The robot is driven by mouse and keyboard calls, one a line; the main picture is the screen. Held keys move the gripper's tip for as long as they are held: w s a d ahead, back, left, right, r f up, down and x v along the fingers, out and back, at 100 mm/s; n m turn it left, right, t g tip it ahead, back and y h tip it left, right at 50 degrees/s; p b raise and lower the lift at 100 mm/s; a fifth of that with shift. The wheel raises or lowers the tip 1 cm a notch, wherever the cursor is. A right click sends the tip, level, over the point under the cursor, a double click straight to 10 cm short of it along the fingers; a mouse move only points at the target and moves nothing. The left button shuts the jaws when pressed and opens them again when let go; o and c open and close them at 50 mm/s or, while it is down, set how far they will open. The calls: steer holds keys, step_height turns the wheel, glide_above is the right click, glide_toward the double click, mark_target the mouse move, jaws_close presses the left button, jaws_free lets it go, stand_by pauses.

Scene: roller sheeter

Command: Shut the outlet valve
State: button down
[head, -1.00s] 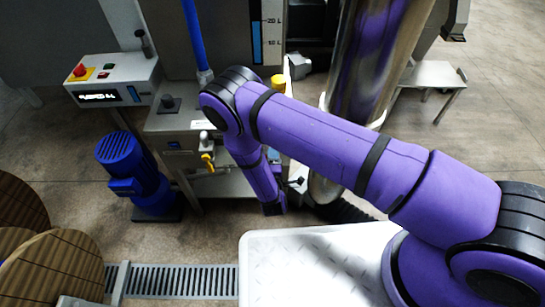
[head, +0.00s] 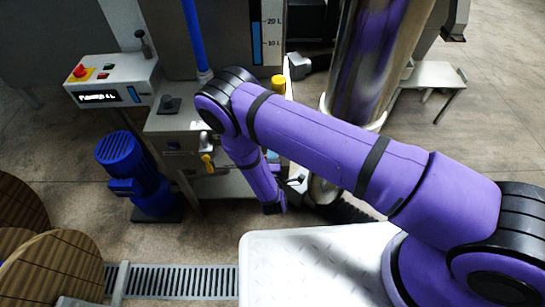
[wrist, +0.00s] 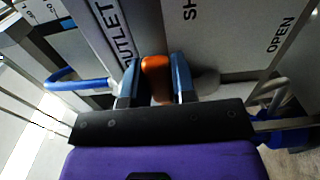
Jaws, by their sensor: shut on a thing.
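The outlet valve's orange handle (wrist: 156,78) shows in the wrist view, beside a plate (wrist: 112,30) lettered OUTLET. My gripper (wrist: 156,88) has one finger on each side of the handle and is shut on it. A grey panel (wrist: 225,40) behind it carries a partly cut-off label starting "SH" nearer the handle and the label OPEN farther right. The handle stands nearer the "SH" label than OPEN. The valve body is mostly hidden behind my fingers. In the head view my arm hides the outlet handle.
A yellow-handled valve (head: 207,162) sits on the machine left of my forearm. A blue motor (head: 130,170) stands on the floor at left, near wooden spools (head: 60,265). A control box (head: 112,82) with a red button is at upper left. A shiny steel column (head: 365,60) rises behind my arm.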

steer(key=c, duration=0.9)
jaws_free()
steer(key=shift+c, duration=0.2)
steer(key=s, duration=1)
steer(key=shift+s+a, duration=0.15)
steer(key=shift+s, duration=0.25)
steer(key=shift+s, duration=0.1)
